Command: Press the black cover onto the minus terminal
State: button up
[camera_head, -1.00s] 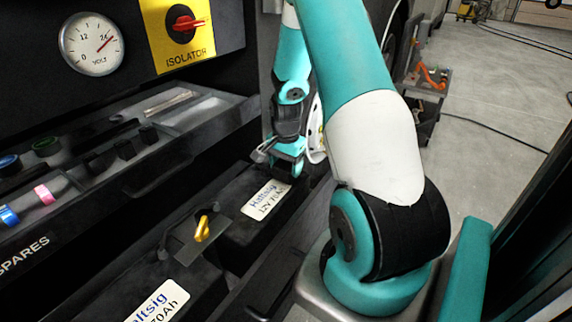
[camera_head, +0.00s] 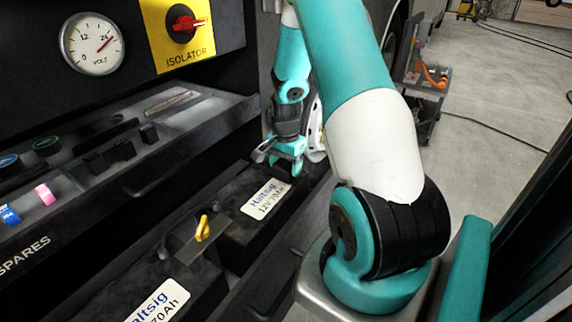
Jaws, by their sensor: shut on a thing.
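My gripper (camera_head: 287,158) is at the far end of the far battery (camera_head: 235,224), low over its top, beyond the white label. It is shut on a small dark thing at its fingertips, which looks like the black cover; the fingers hide most of it. I cannot see the minus terminal under the gripper, nor tell whether the cover touches it. The near battery (camera_head: 190,284) shows at the bottom, with a grey plate and a yellow lever-like piece (camera_head: 202,228) between the two.
A spares tray (camera_head: 150,182) on the left holds several small black blocks (camera_head: 124,150), coloured rings and a pink roll (camera_head: 45,194). A volt gauge (camera_head: 91,43) and a red isolator switch (camera_head: 189,23) are on the panel behind. Dark walls close in around the batteries.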

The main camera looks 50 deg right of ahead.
jog(key=shift+f+b, duration=0.3)
jog(key=shift+f, duration=0.25)
dwell(0.6)
jog(key=o, duration=1.1)
jog(key=shift+r, duration=0.2)
jog(key=shift+r+p, duration=3.1)
jog(key=shift+r, duration=0.3)
